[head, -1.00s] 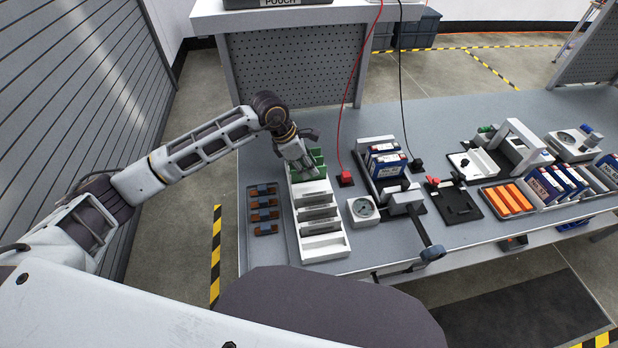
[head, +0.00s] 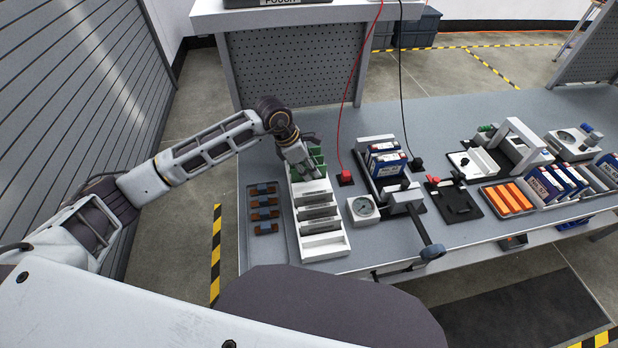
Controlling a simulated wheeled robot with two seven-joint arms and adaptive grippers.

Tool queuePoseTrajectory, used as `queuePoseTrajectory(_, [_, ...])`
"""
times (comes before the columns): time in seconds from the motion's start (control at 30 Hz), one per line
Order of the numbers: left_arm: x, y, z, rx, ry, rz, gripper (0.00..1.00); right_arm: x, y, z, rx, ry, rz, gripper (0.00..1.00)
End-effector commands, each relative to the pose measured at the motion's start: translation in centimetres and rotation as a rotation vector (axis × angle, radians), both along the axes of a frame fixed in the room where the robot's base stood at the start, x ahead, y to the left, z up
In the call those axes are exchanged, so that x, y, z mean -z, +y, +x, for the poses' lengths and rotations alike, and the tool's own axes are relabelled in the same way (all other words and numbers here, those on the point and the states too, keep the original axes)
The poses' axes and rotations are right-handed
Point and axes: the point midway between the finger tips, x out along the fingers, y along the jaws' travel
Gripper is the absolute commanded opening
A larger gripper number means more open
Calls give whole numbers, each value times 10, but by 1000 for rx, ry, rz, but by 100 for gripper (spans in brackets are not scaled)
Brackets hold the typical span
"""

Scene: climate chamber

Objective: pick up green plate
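Green plates (head: 318,160) stand in the back slots of a white slotted rack (head: 325,246) on the bench. Grey plates (head: 318,211) stand in the slots in front of them. My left gripper (head: 309,172) points down at the back of the rack, right at the green plates, and hides part of them. Its fingertips are too small and too covered to show whether they are open or shut, or whether they touch a plate. My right gripper is not in view.
A tray with brown and dark pieces (head: 264,214) lies left of the rack. A red cable (head: 352,90) hangs behind. The bench's back middle is clear.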

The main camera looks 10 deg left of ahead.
Motion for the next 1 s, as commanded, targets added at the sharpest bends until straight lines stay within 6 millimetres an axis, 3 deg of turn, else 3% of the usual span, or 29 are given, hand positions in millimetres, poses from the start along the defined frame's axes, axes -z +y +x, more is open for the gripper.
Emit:
queuePoseTrajectory(0.47, [3,0,0,0,0,0,30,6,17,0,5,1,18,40])
queuePoseTrajectory(1.0, [4,0,0,0,0,0,30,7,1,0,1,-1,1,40])
